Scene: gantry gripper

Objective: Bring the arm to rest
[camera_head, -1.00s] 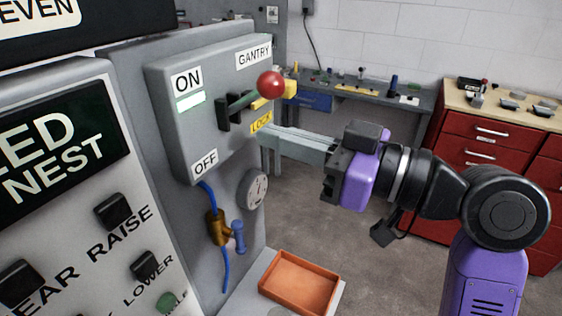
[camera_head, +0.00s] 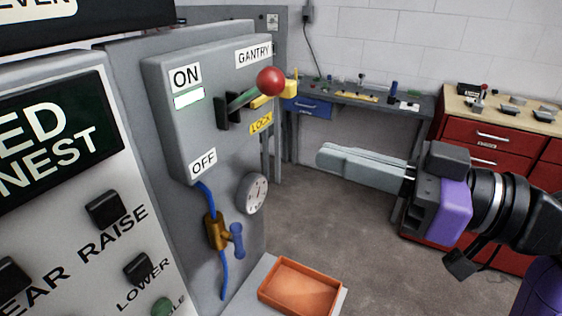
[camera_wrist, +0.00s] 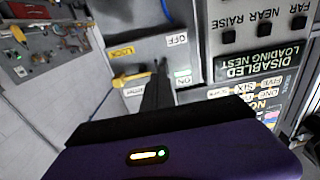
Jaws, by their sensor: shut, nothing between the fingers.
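My gripper (camera_head: 324,157) is shut and empty, held in open air to the right of the grey gantry switch box (camera_head: 180,130). Its fingers point left, apart from the box. They also show end-on in the wrist view (camera_wrist: 157,82), where the box appears upside down. On the box a lever with a red ball (camera_head: 270,81) stands at the upper part of its slot, near the ON label (camera_head: 186,77). A yellow lock piece (camera_head: 262,101) sits beside the lever, above the LOCK label (camera_head: 261,122).
An orange tray (camera_head: 300,288) lies on a ledge below the box. A blue valve handle (camera_head: 237,238) and a gauge (camera_head: 253,193) stick out under it. A workbench (camera_head: 420,118) and red drawers (camera_head: 490,155) stand behind. The floor between is clear.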

